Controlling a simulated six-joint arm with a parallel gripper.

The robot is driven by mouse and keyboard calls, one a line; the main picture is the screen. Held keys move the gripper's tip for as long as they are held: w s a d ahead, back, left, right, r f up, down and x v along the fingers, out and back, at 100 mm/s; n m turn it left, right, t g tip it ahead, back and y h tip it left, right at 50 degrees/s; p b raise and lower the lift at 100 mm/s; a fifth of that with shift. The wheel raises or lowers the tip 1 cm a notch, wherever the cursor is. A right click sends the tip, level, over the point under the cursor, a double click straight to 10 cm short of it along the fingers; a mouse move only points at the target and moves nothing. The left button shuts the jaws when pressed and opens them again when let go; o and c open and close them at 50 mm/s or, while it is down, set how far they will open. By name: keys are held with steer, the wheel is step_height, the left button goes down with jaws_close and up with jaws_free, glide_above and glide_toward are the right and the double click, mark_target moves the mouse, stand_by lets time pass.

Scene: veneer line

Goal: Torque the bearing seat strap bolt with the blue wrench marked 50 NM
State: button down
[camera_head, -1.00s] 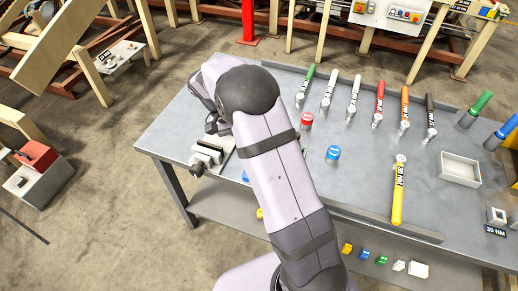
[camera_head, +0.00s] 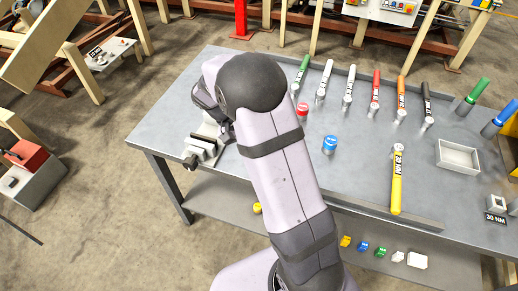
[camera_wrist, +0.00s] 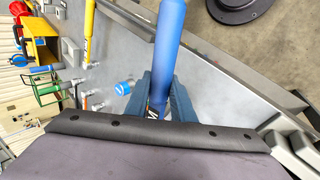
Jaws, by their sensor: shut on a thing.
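The blue wrench (camera_wrist: 168,45) is between the two fingers of my gripper (camera_wrist: 163,95) in the wrist view, its blue handle extending toward the top of the picture. Its marking is mostly hidden; only part of a letter shows near the fingers. My gripper is shut on it. In the head view my own arm hides the wrench and the fingertips. I cannot clearly make out the bearing seat strap bolt. A small stand with fittings and a label (camera_head: 108,53) is at the upper left; its number is too small to read surely.
A yellow wrench marked 30 NM (camera_head: 397,185) lies on the grey table (camera_head: 300,75). Several coloured wrenches line its back edge. A vise-like block (camera_head: 202,150) is at the left, a blue cap (camera_head: 329,144) mid-table, a white tray (camera_head: 458,157) at right. Open floor lies left.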

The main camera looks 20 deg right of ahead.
steer(key=s+d+f+n+t+h+b, duration=0.1)
steer(key=s+d+n+t+b, duration=0.1)
steer(key=d, duration=0.5)
steer(key=n+t+b, duration=0.1)
steer(key=n+b, duration=0.1)
steer(key=n, duration=0.1)
steer(key=shift+d+n, duration=0.2)
steer(key=shift+n, duration=0.2)
steer(key=shift+f+b, duration=0.85)
steer(key=shift+f, duration=0.05)
stand_by(0.5)
steer(key=shift+a, duration=0.1)
steer(key=w+a+m+g+y+p, duration=0.2)
steer(key=w+a+m+g+p, duration=0.1)
steer(key=a+m, duration=0.5)
steer(key=shift+w+a+m+g, duration=0.3)
steer(key=shift+w+a+g, duration=0.4)
steer(key=shift+a, duration=0.5)
stand_by(1.3)
steer(key=shift+s, duration=0.15)
